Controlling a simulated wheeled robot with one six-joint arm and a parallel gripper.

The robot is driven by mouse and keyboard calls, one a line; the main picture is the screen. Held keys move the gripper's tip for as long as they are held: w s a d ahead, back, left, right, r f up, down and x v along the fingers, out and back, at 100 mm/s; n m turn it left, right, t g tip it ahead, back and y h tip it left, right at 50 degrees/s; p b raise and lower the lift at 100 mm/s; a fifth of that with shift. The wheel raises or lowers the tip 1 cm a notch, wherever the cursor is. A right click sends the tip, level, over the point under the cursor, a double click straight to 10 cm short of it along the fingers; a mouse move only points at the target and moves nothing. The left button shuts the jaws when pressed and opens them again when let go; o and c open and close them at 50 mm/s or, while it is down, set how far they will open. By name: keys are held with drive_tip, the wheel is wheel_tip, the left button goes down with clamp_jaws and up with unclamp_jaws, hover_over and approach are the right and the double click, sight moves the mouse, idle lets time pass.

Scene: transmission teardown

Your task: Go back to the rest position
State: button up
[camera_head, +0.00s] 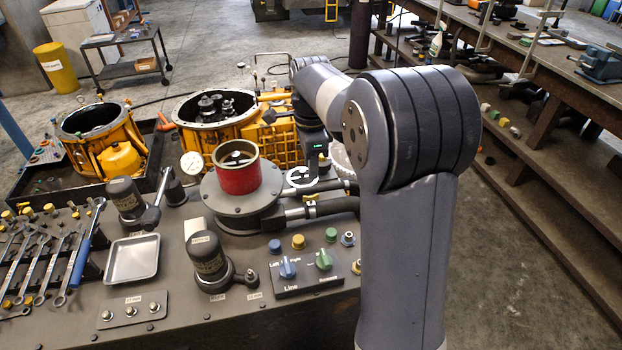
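My arm rises on the right side of the head view, bends at a large dark joint and reaches left and away over the workbench. Its dark wrist, with a small green light, hangs over the back right of the bench. My gripper (306,174) is at the lower end of the wrist, small and dark against the parts behind it. It is to the right of the red cylinder (238,178), which stands on a round grey base. I cannot make out the fingers, or whether they hold anything.
The bench holds wrenches (82,256), a metal tray (132,259), a dark cylinder tool (207,257) and a control box (305,276). Yellow transmission housings (122,150) stand behind it. A wooden shelf bench (545,110) runs along the right. Bare floor lies between.

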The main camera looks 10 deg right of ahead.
drive_tip(key=shift+r, duration=0.9)
wheel_tip(320, 180, down, 11)
drive_tip(key=shift+r+p, duration=0.15)
drive_tip(key=shift+p, duration=0.25)
drive_tip(key=shift+n, duration=0.3)
